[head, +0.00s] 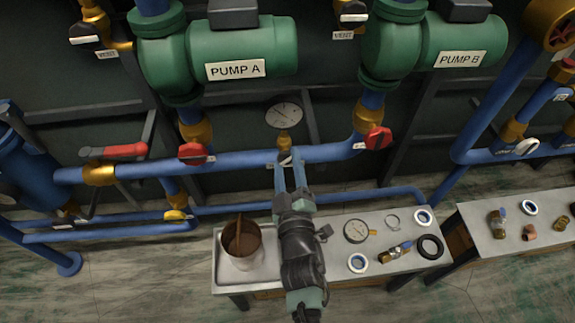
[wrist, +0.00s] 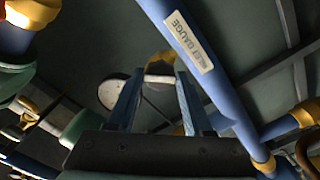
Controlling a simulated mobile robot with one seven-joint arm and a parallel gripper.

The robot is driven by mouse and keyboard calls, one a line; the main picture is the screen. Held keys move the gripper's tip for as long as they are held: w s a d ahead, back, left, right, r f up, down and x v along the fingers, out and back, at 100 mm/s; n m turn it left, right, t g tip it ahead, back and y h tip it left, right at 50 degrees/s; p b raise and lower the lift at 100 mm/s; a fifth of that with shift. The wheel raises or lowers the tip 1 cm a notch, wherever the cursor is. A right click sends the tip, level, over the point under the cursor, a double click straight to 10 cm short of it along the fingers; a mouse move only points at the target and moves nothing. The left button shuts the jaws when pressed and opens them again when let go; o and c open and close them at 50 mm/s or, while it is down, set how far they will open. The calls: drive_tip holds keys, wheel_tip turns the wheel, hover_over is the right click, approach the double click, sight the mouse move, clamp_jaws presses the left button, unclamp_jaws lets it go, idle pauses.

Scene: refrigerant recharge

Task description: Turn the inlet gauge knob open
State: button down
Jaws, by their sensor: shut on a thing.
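The inlet gauge (head: 284,114) is a round white dial above the blue pipe, on a brass stem valve (head: 285,141). In the wrist view, the gauge disc (wrist: 120,91) is seen edge-on behind my left finger, and brass (wrist: 160,62) shows at the fingertips. My gripper (head: 285,160) reaches up to the valve from below, in front of the pipe. Its two blue fingers are shut on the inlet gauge knob, with a gap between them. The knob is mostly hidden by the fingers, and I cannot tell its angle. The wrist view also shows my gripper (wrist: 158,76).
The blue pipe (head: 235,160) carries red valve handles (head: 193,153) (head: 378,138) on both sides. It bears a GAUGE label (wrist: 190,42). Below, a bench (head: 330,226) holds a brown-lined pot (head: 242,241), a loose gauge (head: 356,230) and rings. Green pumps (head: 243,48) hang above.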

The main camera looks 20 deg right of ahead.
drive_tip(key=n, duration=0.3)
drive_tip(key=shift+f+b, duration=0.1)
drive_tip(key=shift+b, duration=0.3)
drive_tip(key=shift+n, duration=0.8)
drive_tip(key=n, duration=0.3)
drive_tip(key=shift+b, duration=0.3)
drive_tip(key=shift+c, duration=2.1)
unclamp_jaws()
drive_tip(key=shift+n, duration=0.3)
drive_tip(key=b+v, duration=0.1)
drive_tip(key=v, duration=0.6)
